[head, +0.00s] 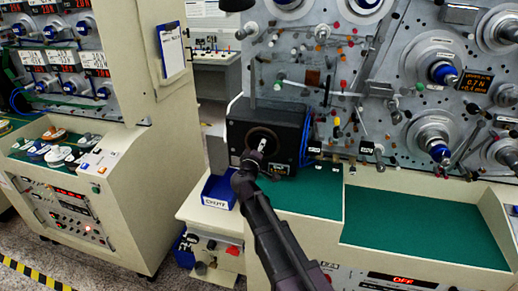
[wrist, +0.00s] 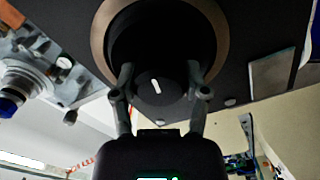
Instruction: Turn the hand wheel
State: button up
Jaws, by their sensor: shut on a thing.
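The hand wheel (head: 257,135) is a dark round wheel on the front of a black box (head: 284,125) in the head view. In the wrist view the wheel's dark face (wrist: 165,45) sits inside a bronze-coloured ring, and its round black knob (wrist: 150,88) carries a short white mark. My gripper (wrist: 160,84) has one finger on each side of the knob and is shut on it. In the head view my gripper (head: 248,160) reaches the wheel from below and hides its lower edge.
A blue bin (head: 219,190) with a white label stands just left of my arm. A green work surface (head: 310,199) lies to the right, below a grey panel (head: 350,90) crowded with spindles and guides. Another machine (head: 85,200) stands at the left, across a strip of floor.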

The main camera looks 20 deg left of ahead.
jog(key=shift+w+r, duration=0.1)
dwell(0.3)
jog(key=o, duration=1.1)
jog(key=shift+o, duration=0.2)
jog(key=s, duration=1.2)
jog(key=shift+d, duration=0.2)
jog(key=shift+s, duration=0.15)
